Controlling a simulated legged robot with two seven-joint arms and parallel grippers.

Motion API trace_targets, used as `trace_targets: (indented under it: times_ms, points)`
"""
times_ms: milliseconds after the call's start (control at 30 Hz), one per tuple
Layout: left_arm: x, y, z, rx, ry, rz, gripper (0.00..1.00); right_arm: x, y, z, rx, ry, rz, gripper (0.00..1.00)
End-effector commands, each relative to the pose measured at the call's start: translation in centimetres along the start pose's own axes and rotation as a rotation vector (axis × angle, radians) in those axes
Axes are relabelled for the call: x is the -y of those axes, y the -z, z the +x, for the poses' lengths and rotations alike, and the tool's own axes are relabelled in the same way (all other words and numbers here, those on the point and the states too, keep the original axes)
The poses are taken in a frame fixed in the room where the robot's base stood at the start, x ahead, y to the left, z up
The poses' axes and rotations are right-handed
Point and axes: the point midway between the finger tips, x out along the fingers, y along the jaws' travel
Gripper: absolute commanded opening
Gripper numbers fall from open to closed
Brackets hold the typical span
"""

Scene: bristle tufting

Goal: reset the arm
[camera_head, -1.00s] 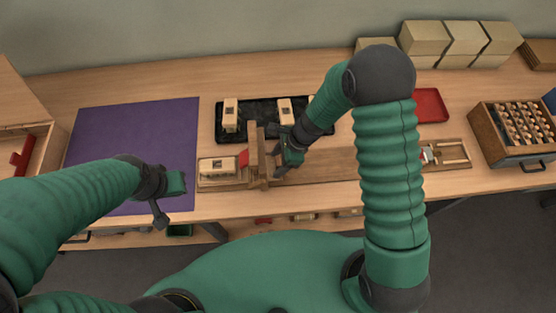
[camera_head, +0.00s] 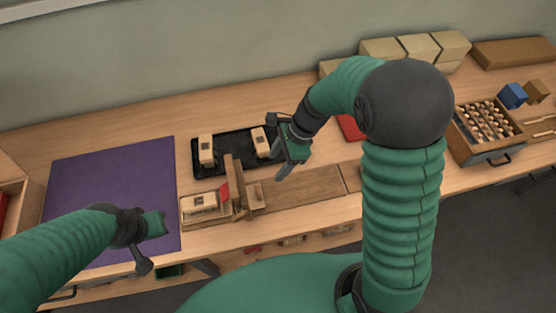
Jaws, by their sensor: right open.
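My right arm is bent over the bench. Its gripper (camera_head: 283,149) is open and empty, above the bench at the right end of the black tray and apart from the wooden fixture. My left gripper (camera_head: 148,243) hangs over the lower right part of the purple mat (camera_head: 110,190). It holds nothing that I can see, and its jaw gap is not clear. The wooden fixture (camera_head: 237,188) stands upright on the bench. A pale wooden block (camera_head: 199,202) and a red piece (camera_head: 225,192) sit just left of it.
The black tray (camera_head: 228,161) holds two pale blocks. A red tray (camera_head: 350,127) is partly hidden behind my right arm. At the right stand a wooden box of rolls (camera_head: 488,126) and a blue block (camera_head: 512,95). Cream boxes (camera_head: 420,46) line the back wall.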

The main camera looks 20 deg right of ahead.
Motion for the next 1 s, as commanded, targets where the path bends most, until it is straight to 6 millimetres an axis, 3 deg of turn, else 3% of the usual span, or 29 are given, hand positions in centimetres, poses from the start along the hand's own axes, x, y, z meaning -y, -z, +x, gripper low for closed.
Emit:
trace_targets:
  times_ms: [333, 433, 533, 633, 700, 800, 900, 1000]
  points:
    - [0.0, 0.0, 0.0, 0.0, 0.0, 0.0, 0.0, 0.0, 0.0, 0.1, 0.0, 0.0, -0.001, 0.58]
    - [0.0, 0.0, 0.0, 0.0, 0.0, 0.0, 0.0, -0.9, 0.3, -0.2, -0.03, 0.001, -0.098, 0.58]
    - [0.0, 0.0, 0.0, 0.0, 0.0, 0.0, 0.0, -3.4, 1.7, -1.2, -0.139, -0.005, -0.46, 0.58]
    - [0.0, 0.0, 0.0, 0.0, 0.0, 0.0, 0.0, -6.2, 3.4, -2.4, -0.283, -0.038, -0.971, 0.58]
    - [0.0, 0.0, 0.0, 0.0, 0.0, 0.0, 0.0, -7.4, 4.1, -3.1, -0.369, -0.071, -1.293, 0.58]
    - [0.0, 0.0, 0.0, 0.0, 0.0, 0.0, 0.0, -8.4, 4.5, -3.7, -0.447, -0.117, -1.599, 0.58]
    - [0.0, 0.0, 0.0, 0.0, 0.0, 0.0, 0.0, -8.5, 4.7, -3.8, -0.471, -0.137, -1.706, 0.58]
    - [0.0, 0.0, 0.0, 0.0, 0.0, 0.0, 0.0, -8.5, 4.7, -3.8, -0.471, -0.139, -1.708, 0.58]
